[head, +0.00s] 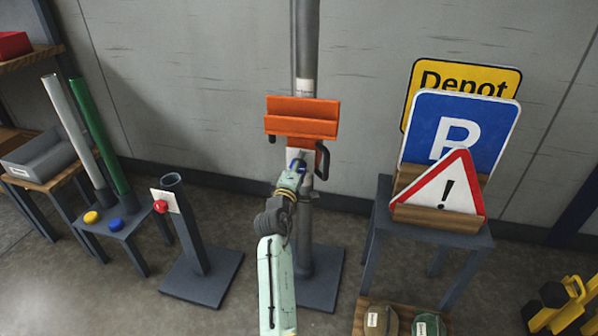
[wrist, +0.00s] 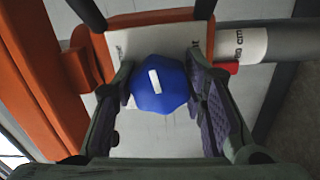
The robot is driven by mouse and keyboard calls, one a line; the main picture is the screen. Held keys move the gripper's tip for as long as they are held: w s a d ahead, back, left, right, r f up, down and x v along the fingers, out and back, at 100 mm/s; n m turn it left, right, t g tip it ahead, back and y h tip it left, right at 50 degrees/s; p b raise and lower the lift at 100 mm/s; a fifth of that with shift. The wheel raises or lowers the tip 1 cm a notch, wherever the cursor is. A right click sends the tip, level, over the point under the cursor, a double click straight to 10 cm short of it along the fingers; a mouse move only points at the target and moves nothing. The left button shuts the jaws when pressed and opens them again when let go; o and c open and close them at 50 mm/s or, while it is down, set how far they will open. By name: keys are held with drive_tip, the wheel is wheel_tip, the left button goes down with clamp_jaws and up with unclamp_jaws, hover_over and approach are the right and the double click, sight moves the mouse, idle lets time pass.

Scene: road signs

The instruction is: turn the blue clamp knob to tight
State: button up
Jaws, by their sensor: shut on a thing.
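The blue clamp knob (wrist: 172,100) is a faceted knob with a white bar mark, sitting on a white plate (wrist: 150,134) in the wrist view. My gripper (wrist: 160,84) is shut on it, with one finger on each side. Lettering on the plate is partly covered by the fingers.
A black curved handle (head: 323,160) hangs right of the knob. A short post with a red knob (head: 160,206) stands left. Signs lean on a table (head: 440,235) at right. A small table (head: 118,232) holds tubes and yellow and blue discs.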

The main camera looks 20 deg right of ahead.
drive_tip(key=m, duration=0.1)
drive_tip(key=m+b, duration=0.2)
drive_tip(key=shift+f+m, duration=0.25)
drive_tip(key=shift+m, duration=0.15)
drive_tip(key=m+b, duration=0.3)
drive_tip(key=shift+m, duration=0.3)
drive_tip(key=m+b, duration=0.2)
drive_tip(key=m, duration=0.1)
drive_tip(key=shift+a+m, duration=0.1)
drive_tip(key=shift+m, duration=0.2)
drive_tip(key=m+b, duration=0.2)
drive_tip(key=m, duration=0.1)
drive_tip(key=shift+m+b, duration=0.3)
drive_tip(key=shift+b, duration=0.1)
drive_tip(key=m+b, duration=0.2)
drive_tip(key=m, duration=0.2)
drive_tip(key=shift+w+m+b, duration=0.1)
drive_tip(key=shift+m+b, duration=0.2)
drive_tip(key=shift+b, duration=0.1)
drive_tip(key=shift+r+m+b, duration=0.1)
drive_tip(key=shift+m+b, duration=1)
drive_tip(key=shift+m, duration=1.1)
